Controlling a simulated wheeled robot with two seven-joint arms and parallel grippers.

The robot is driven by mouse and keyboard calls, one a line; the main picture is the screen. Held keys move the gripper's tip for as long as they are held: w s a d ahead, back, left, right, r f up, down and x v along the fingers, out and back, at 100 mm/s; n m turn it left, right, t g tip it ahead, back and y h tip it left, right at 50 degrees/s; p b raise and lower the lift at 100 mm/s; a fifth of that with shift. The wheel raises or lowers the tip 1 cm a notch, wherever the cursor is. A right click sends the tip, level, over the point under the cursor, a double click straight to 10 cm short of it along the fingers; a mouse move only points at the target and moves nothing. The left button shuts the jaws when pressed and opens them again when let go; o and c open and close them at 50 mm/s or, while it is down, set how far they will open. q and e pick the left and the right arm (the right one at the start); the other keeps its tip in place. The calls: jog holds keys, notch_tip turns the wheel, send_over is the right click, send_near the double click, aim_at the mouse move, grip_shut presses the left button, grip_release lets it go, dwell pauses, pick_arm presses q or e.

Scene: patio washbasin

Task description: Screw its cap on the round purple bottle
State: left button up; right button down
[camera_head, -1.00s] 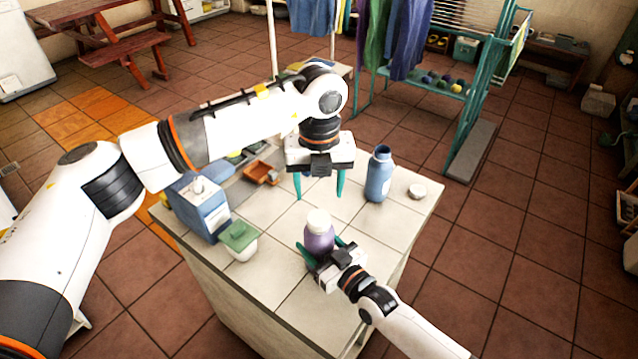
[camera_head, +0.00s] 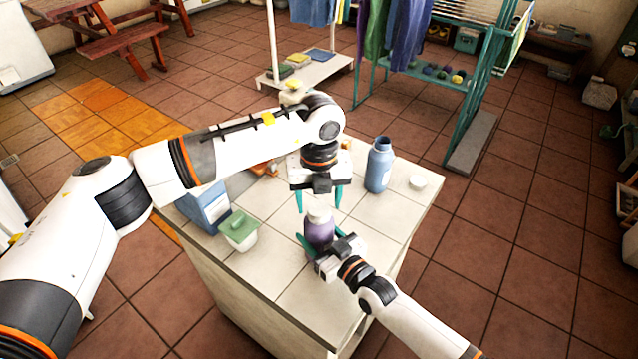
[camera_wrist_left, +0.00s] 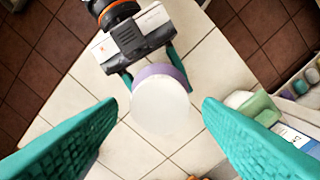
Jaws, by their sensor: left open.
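The round purple bottle (camera_head: 319,234) stands upright near the front of the tiled counter. A white cap (camera_head: 319,212) sits on its mouth; I cannot tell how tight it is. My right gripper (camera_head: 319,246) has its teal fingers on both sides of the bottle body. My left gripper (camera_head: 319,200) points down, open, just above the cap. In the left wrist view the round white cap (camera_wrist_left: 160,106) lies between the open left fingers (camera_wrist_left: 158,125), with a gap on each side. The purple bottle (camera_wrist_left: 160,72) shows behind it, mostly hidden by the cap.
A blue bottle (camera_head: 379,168) stands at the back right, with a small white lid (camera_head: 417,182) beside it. A blue-and-white box (camera_head: 206,208) and a white tub with green lid (camera_head: 240,232) stand on the left. The counter's right side is mostly clear.

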pick_arm(q)
jog(key=shift+f, duration=0.8)
jog(key=shift+c, duration=0.3)
jog(key=c, duration=1)
jog(key=shift+o, duration=0.2)
jog(key=m, duration=1.8)
jog(key=o, duration=1.2)
jog(key=shift+r, duration=0.1)
